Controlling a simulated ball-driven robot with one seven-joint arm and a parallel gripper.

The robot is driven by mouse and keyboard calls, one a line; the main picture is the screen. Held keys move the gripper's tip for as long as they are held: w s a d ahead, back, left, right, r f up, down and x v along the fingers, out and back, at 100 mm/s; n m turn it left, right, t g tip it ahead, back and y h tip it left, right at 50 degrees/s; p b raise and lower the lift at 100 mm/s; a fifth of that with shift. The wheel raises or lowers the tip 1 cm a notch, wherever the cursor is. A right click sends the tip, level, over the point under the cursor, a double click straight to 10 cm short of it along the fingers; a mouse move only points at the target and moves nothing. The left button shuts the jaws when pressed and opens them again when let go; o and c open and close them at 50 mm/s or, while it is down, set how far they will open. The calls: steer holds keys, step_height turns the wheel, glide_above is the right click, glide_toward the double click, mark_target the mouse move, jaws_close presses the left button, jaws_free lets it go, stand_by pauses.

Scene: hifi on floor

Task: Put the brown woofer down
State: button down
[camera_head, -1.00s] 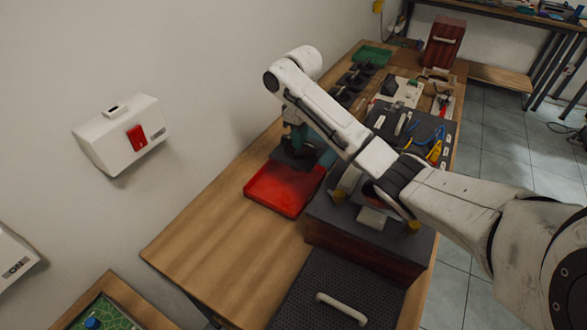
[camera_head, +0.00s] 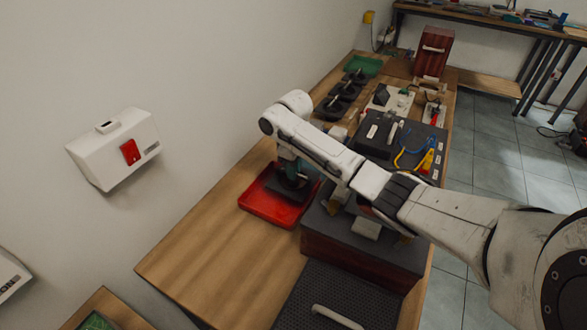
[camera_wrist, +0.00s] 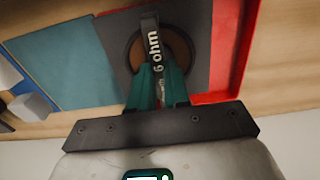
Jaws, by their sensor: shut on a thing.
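The brown woofer (camera_head: 288,189) is a dark square plate with a round cone and an upright handle. In the wrist view, the woofer (camera_wrist: 152,48) shows its brown ring and a handle marked "6 ohm". My gripper (camera_head: 293,170) has teal fingers, and they are shut on that handle in the wrist view (camera_wrist: 158,86). The woofer is level-looking within the outline of the red tray (camera_head: 262,207). The tray's red edge also shows beside the plate in the wrist view (camera_wrist: 222,50). I cannot tell whether the plate touches the tray floor.
Similar dark woofers (camera_head: 343,89) stand in a row behind, before a green tray (camera_head: 363,66). A dark-topped box (camera_head: 365,253) and a tool board (camera_head: 400,140) lie to the right. The wooden table (camera_head: 210,240) is clear at front left. A white box (camera_head: 115,150) hangs on the wall.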

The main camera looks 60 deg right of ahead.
steer(key=c, duration=1.5)
jaws_free()
steer(key=shift+f, duration=0.15)
steer(key=o, duration=0.4)
step_height(320, 180, up, 12)
steer(key=p, duration=0.1)
steer(key=shift+r, duration=0.2)
